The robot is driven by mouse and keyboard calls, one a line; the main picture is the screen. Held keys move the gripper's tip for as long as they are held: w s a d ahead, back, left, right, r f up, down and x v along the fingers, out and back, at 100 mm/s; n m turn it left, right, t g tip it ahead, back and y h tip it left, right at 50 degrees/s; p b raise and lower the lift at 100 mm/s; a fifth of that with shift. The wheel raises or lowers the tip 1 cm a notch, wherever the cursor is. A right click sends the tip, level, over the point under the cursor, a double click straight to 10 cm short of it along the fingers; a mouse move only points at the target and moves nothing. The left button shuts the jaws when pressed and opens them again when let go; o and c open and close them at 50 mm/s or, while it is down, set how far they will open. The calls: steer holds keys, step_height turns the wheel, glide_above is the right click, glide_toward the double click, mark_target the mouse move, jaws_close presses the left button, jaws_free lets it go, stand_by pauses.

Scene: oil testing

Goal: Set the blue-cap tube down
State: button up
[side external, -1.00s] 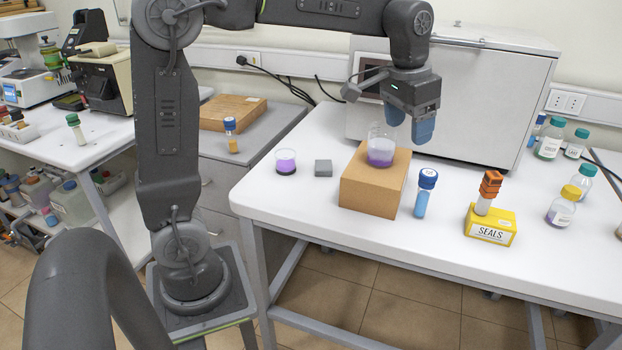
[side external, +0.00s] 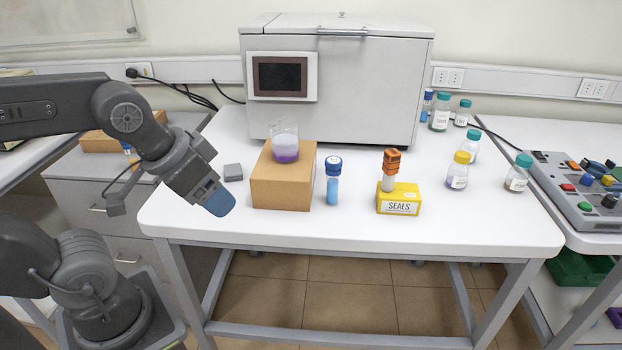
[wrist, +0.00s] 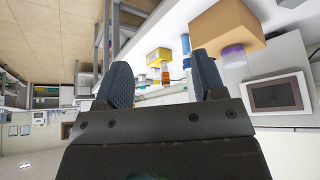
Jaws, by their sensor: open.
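The blue-cap tube (side external: 333,182) stands upright on the white table, just right of the cardboard box (side external: 282,183). It holds light blue liquid. In the wrist view a blue piece of it seems to show (wrist: 186,44) beside the box, partly hidden by a finger. My gripper (side external: 218,200) is at the table's left front, left of the box and well apart from the tube. Its blue-padded fingers are spread and empty, as the wrist view also shows (wrist: 163,78).
A beaker of purple liquid (side external: 285,148) stands on the box. A yellow SEALS box (side external: 399,199) with an orange-capped tube (side external: 391,170) is to the right. Several bottles stand further right. A large grey machine (side external: 365,75) fills the back.

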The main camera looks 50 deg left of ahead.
steer(key=m+t+y, duration=0.5)
steer(key=m+y, duration=1)
steer(key=m, duration=1)
glide_toward(332, 180)
step_height(332, 180, down, 2)
steer(key=shift+d+f, duration=0.15)
steer(key=x, duration=1.3)
steer(key=shift+w+f, duration=0.2)
steer(key=shift+w, duration=0.15)
steer(key=shift+c, duration=0.2)
